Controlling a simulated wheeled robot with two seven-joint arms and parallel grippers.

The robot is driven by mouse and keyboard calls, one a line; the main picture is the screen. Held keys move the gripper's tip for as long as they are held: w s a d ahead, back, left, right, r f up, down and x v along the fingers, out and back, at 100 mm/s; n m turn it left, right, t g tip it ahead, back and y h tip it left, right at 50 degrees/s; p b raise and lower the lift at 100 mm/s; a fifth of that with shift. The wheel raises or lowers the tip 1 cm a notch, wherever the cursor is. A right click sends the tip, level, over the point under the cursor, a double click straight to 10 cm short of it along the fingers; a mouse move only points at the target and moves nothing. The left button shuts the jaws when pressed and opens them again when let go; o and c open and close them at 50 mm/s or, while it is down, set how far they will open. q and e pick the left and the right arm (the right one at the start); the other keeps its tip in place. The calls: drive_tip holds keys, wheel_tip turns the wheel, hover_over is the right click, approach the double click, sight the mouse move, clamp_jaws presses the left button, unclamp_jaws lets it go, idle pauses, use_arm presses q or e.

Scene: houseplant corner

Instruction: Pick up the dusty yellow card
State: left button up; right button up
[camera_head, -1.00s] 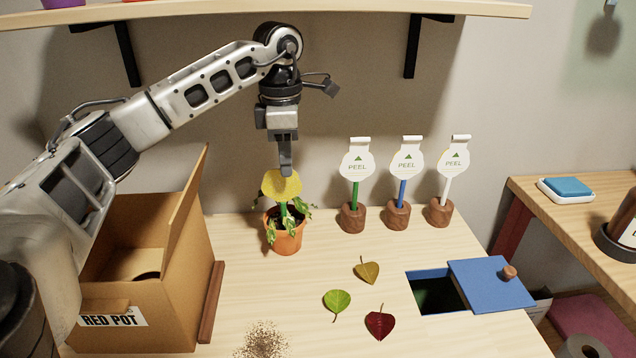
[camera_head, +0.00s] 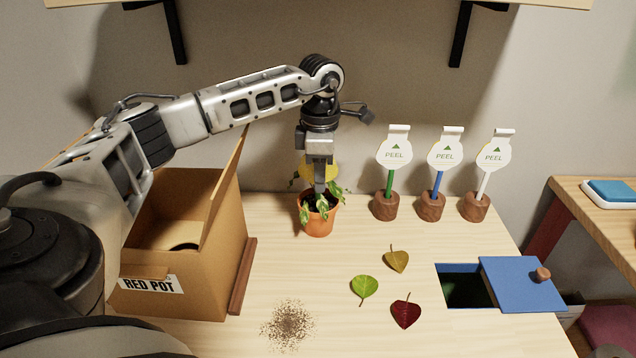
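A yellow card (camera_head: 332,172) stands upright in a small orange pot (camera_head: 318,223) holding a leafy plant. My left gripper (camera_head: 320,189) points straight down at the pot, and its fingers cover the middle of the card. Parts of the card show on both sides of the fingers. The fingers look like one narrow bar from here, so I cannot tell whether they are open or touch the card. Dust on the card is too fine to make out. My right gripper is out of view.
An open cardboard box (camera_head: 185,285) labelled RED POT stands at the left. Several white PEEL tags, including the green-stemmed one (camera_head: 394,152), stand in wooden holders at right. Loose leaves, including a green one (camera_head: 364,287), and scattered soil (camera_head: 288,324) lie in front. A blue lid (camera_head: 522,284) partly covers an opening.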

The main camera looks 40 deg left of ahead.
use_arm(q)
clamp_jaws()
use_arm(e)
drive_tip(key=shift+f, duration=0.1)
use_arm(q)
wheel_tip(320, 180, up, 7)
drive_tip(key=s+d+b, duration=0.4)
drive_tip(key=s+d, duration=0.8)
drive_tip(key=s, duration=0.3)
drive_tip(key=shift+s+d+r+p, duration=0.1)
drive_tip(key=shift+d+r+p, duration=0.15)
drive_tip(key=shift+r+p, duration=0.95)
drive_tip(key=shift+s+d+r+p, duration=0.1)
drive_tip(key=shift+d+r+p, duration=0.1)
drive_tip(key=shift+r+p, duration=0.95)
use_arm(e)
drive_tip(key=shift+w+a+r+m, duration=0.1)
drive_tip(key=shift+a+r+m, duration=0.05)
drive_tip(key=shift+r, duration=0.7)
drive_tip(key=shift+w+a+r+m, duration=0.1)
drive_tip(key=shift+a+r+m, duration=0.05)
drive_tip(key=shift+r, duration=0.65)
use_arm(q)
drive_tip(key=shift+r, duration=0.15)
